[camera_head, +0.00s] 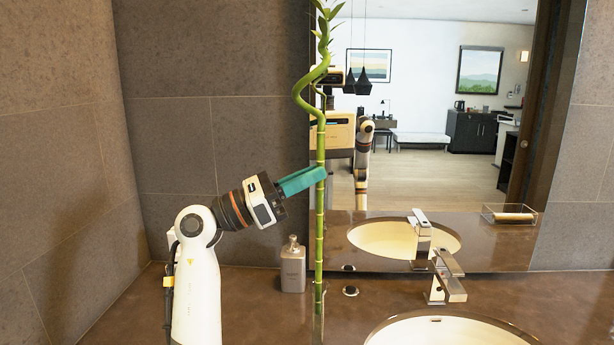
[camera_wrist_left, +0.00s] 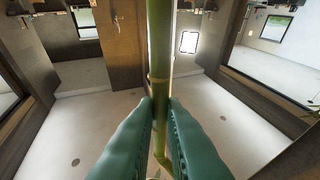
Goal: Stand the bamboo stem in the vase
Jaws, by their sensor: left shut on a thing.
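The bamboo stem (camera_head: 320,225) is a tall, thin green stalk with a spiral bend and leaves near the top. It stands about upright in front of the mirror's left edge. My left gripper (camera_head: 318,175) comes in from the left, its green fingers shut around the stem at mid-height. In the left wrist view the stem (camera_wrist_left: 159,45) runs between the two green fingers (camera_wrist_left: 163,110). The stem's lower end reaches down over the counter near the bottom of the head view. My right gripper is not in view.
A grey soap bottle (camera_head: 293,268) stands on the brown counter (camera_head: 260,320), just left of the stem. A chrome faucet (camera_head: 446,280) and a sink (camera_head: 450,332) are to the right. The mirror (camera_head: 430,200) rises behind; a tiled wall (camera_head: 65,150) closes the left side.

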